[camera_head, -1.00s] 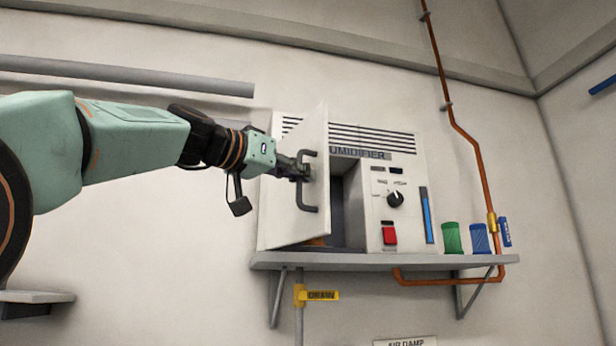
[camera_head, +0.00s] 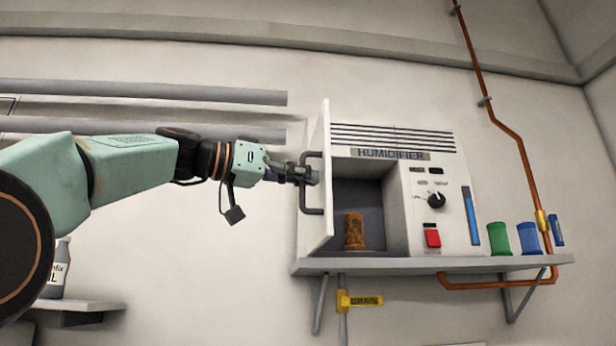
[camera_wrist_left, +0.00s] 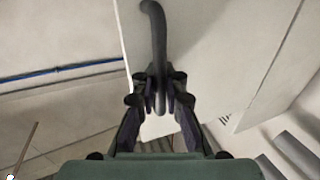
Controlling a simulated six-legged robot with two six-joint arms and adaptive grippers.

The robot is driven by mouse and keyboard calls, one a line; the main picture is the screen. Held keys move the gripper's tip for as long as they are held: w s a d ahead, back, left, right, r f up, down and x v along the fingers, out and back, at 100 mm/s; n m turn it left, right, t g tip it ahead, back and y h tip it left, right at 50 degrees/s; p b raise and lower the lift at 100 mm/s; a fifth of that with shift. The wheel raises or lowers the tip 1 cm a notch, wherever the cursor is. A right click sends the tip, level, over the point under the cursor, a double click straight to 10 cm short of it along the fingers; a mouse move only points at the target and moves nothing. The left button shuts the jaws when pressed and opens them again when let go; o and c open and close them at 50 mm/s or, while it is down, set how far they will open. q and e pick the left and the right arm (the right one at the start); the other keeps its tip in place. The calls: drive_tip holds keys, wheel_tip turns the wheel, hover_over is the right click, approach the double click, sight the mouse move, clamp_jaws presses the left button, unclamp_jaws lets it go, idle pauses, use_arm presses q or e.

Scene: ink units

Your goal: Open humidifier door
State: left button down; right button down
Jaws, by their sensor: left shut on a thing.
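The humidifier (camera_head: 393,172) is a white box on a wall shelf, with a dark label across its top. Its door (camera_head: 322,200) stands wide open on the left side, seen nearly edge-on. The dark compartment (camera_head: 370,195) behind it is exposed, and an orange-brown cylinder (camera_head: 354,231) stands inside. My left gripper (camera_head: 308,175) is shut on the dark door handle (camera_head: 304,203). In the left wrist view the fingers (camera_wrist_left: 160,98) close around the handle (camera_wrist_left: 155,40) in front of the white door panel (camera_wrist_left: 215,50). My right gripper is not in view.
A copper pipe (camera_head: 500,122) runs down the wall. A small shelf with a bottle (camera_head: 57,270) is at lower left.

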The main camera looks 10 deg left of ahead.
use_arm(q)
drive_tip(key=shift+f, duration=0.15)
drive_tip(key=c, duration=1.8)
unclamp_jaws()
drive_tip(key=shift+o, duration=0.5)
drive_tip(key=shift+d, duration=0.1)
drive_tip(key=v, duration=1.2)
drive_tip(key=shift+s, duration=0.15)
